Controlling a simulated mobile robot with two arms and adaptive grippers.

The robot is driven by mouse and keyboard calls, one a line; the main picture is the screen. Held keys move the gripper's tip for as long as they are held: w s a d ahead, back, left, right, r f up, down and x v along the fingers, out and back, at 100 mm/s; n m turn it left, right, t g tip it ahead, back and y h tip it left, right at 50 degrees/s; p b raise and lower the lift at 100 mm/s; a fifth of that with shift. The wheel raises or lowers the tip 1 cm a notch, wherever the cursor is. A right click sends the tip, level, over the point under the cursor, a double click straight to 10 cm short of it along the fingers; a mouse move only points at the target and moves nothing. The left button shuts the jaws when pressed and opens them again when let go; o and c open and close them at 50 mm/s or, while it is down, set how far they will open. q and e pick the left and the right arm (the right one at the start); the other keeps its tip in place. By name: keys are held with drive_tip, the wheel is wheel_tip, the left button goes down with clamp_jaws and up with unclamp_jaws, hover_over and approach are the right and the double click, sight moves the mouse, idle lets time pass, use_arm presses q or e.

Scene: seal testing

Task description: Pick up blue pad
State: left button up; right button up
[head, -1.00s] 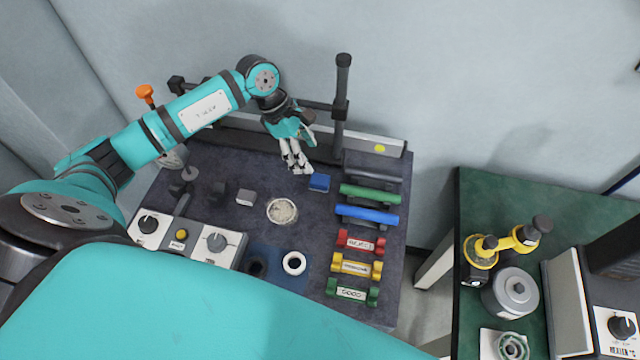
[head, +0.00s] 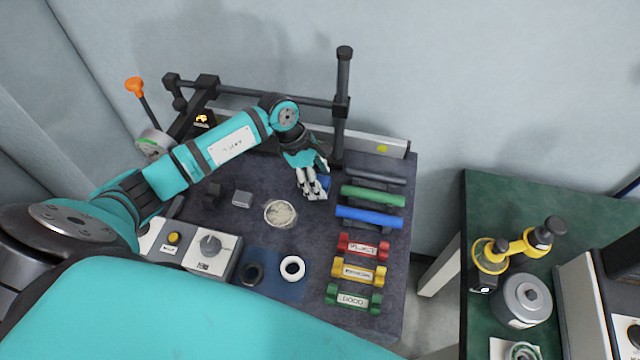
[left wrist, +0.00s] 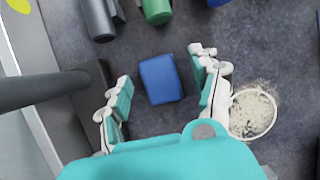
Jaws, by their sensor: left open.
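The blue pad (left wrist: 160,80) is a small blue block lying on the dark bench top (left wrist: 158,28). In the left wrist view it sits between the two spread fingers of my left gripper (left wrist: 161,72), slightly ahead of the palm, with clear gaps on both sides. In the head view my left gripper (head: 313,190) is over the pad's place and hides most or all of it. The left gripper is open and holds nothing. I do not see my right gripper.
A dish of pale grains (head: 281,213) lies close to the left gripper. Grey, green and blue (head: 368,217) rollers lie to its right. A dark upright post (head: 341,110) stands just behind it. Labelled red, yellow and green (head: 353,299) holders lie in front.

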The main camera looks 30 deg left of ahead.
sight(326, 183)
use_arm(q)
drive_tip(key=c, duration=1.2)
drive_tip(key=shift+c, duration=0.2)
drive_tip(key=shift+r, duration=0.1)
drive_tip(key=shift+r+p, duration=0.3)
drive_tip(key=shift+r, duration=0.15)
wheel_tip(326, 183, up, 3)
drive_tip(key=shift+s+p, duration=0.15)
drive_tip(key=shift+p, duration=0.6)
drive_tip(key=s+d+p, duration=0.1)
drive_tip(key=s+d, duration=0.1)
drive_tip(key=s, duration=0.2)
drive_tip(key=s+d+p, duration=0.1)
drive_tip(key=s+d, duration=0.1)
drive_tip(key=s, duration=0.3)
drive_tip(key=s+d+r+p, duration=0.1)
drive_tip(key=s+d, duration=0.1)
drive_tip(key=s, duration=0.2)
drive_tip(key=shift+s, duration=0.2)
drive_tip(key=shift+s+d, duration=0.25)
drive_tip(key=shift+s, duration=0.25)
